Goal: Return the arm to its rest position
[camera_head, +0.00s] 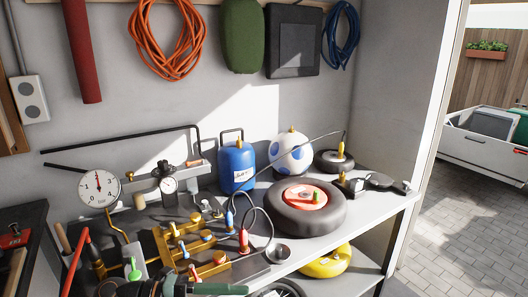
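Neither of my grippers can be made out in the head view, and no arm is clearly visible. The task names no object other than the arm. The workbench (375,207) fills the lower middle of the view. A dark tool with a green handle (218,289) is cut off at the bottom edge, so I cannot tell what it is.
The bench is crowded: brass valves (185,240), a pressure gauge (98,187), a blue gas bottle (237,165), a spotted ball (291,153) and a tyred wheel (306,208). A yellow wheel (326,262) lies below. Hoses hang behind. The bench's right front strip is clear.

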